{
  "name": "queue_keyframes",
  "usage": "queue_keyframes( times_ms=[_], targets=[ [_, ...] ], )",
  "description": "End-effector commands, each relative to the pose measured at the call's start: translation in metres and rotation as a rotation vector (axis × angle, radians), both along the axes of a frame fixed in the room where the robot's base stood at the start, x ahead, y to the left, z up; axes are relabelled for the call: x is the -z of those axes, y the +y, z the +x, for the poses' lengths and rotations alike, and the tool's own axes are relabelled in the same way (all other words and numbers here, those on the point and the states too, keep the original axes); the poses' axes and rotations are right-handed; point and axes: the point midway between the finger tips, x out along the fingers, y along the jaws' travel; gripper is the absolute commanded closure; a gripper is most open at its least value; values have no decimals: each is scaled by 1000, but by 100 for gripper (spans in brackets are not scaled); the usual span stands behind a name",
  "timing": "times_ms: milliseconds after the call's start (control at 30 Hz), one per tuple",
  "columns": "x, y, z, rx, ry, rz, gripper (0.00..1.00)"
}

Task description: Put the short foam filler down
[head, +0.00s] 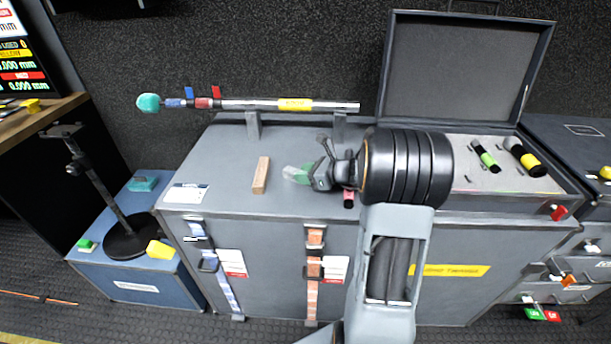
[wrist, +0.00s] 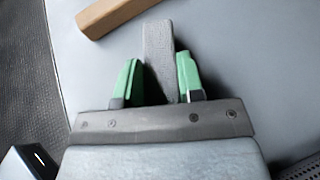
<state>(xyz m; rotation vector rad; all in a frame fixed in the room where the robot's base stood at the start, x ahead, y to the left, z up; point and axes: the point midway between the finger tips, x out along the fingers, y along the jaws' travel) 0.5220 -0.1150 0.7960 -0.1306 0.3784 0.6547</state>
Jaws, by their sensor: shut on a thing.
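A dark grey oblong block (wrist: 158,45), which I take to be the short foam filler, is between the green fingers of my gripper (wrist: 158,82) in the wrist view. My gripper is shut on its near end, and its far end sticks out past the fingertips. In the head view my gripper (head: 298,174) is low over the grey top of the big case (head: 220,150), left of centre. The block is hard to make out there. I cannot tell whether it touches the case top.
A wooden block (head: 261,175) lies just left of my gripper. A microphone pole (head: 290,104) rests on two stands behind it. An open lidded box (head: 470,185) with cylinders is to the right. The case top left of the wooden block is mostly clear, beside a label (head: 187,193).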

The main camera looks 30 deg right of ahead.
Motion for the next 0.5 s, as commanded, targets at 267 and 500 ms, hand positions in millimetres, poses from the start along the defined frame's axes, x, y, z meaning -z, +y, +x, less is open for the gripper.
queue_keyframes(
  times_ms=[267,500],
  targets=[
    [1,0,0,0,-1,-1,87],
    [3,0,0,0,-1,0,54]
  ],
)
